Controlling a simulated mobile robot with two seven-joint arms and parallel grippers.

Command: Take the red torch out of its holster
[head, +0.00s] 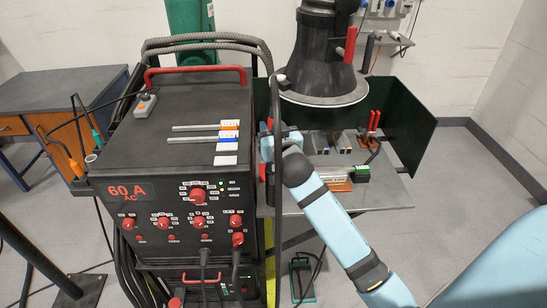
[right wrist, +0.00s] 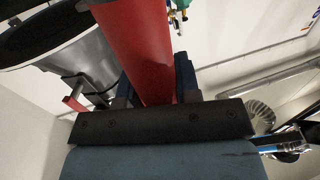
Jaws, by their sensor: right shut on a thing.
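My right gripper (head: 268,143) is beside the right edge of the black welding machine. In the right wrist view, its two dark fingers (right wrist: 155,88) are shut on a thick red handle, which I take to be the red torch (right wrist: 137,45). The handle runs up out of that picture between the fingers. In the head view the gripper and arm hide most of the torch, and only a small red part (head: 262,172) shows by the gripper. I cannot make out its holster or whether the torch is still in it. My left gripper is not in view.
The welding machine (head: 170,135) stands close on the left, with cables looping over it. A dark extraction hood (head: 315,60) hangs above the work table (head: 385,192), which has a green screen (head: 410,125) behind it. Orange (head: 73,166) and green (head: 97,135) torches hang at far left.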

